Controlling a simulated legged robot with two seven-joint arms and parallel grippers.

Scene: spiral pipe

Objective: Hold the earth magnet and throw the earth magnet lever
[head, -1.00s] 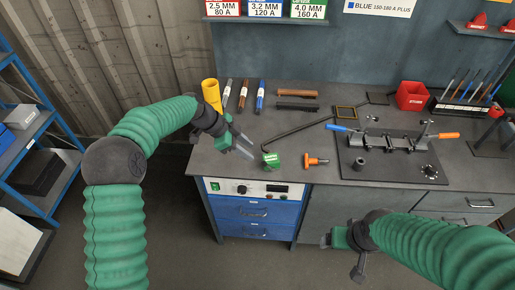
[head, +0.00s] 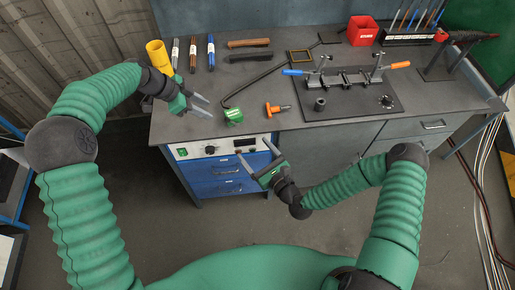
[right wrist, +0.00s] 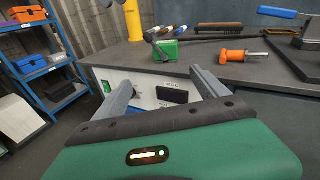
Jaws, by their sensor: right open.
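A small green block with a dark lever on top, which looks like the earth magnet (head: 234,116), sits near the bench's front edge. It also shows in the right wrist view (right wrist: 168,50), beyond my right gripper's fingers. My right gripper (head: 253,149) is open and empty in front of the bench's drawers, lower and nearer than the magnet; its spread fingers show in the right wrist view (right wrist: 162,80). My left gripper (head: 207,106) has its fingers apart and empty above the bench's left side, left of the magnet and not touching it.
An orange tool (head: 274,109) lies right of the magnet. A dark plate (head: 335,107) with a clamp fixture (head: 345,78) is further right. The bench front edge lies between my right gripper and the magnet.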

